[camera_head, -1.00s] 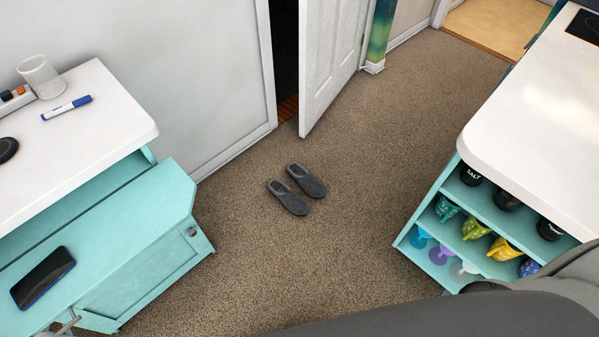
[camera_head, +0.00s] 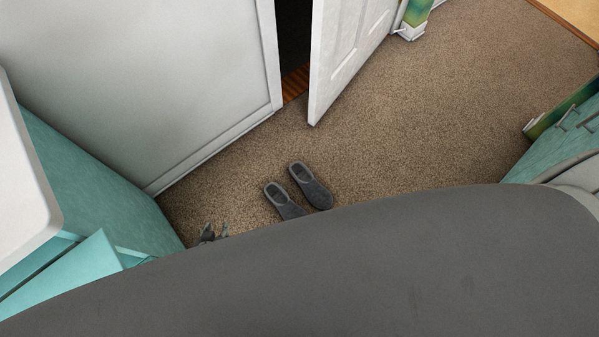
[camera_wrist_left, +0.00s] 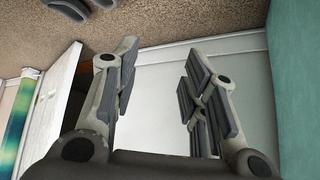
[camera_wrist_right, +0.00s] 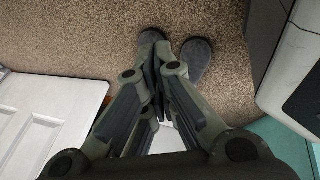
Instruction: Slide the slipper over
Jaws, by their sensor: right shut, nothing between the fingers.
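Two dark grey slippers lie side by side on the brown carpet in the head view, a left one (camera_head: 283,203) and a right one (camera_head: 311,187). My dark grey arm hides the near end of the left one. My left gripper (camera_head: 213,233) is low over the carpet, left of the slippers; its own wrist view shows the fingers (camera_wrist_left: 160,55) apart and empty. My right gripper (camera_wrist_right: 155,82) is shut and empty. The head view does not show this gripper.
A white door (camera_head: 345,55) stands ajar behind the slippers, beside a white wall (camera_head: 150,70). A teal cabinet (camera_head: 95,190) stands at the left and another teal unit (camera_head: 570,135) at the right. Carpet is clear right of the slippers.

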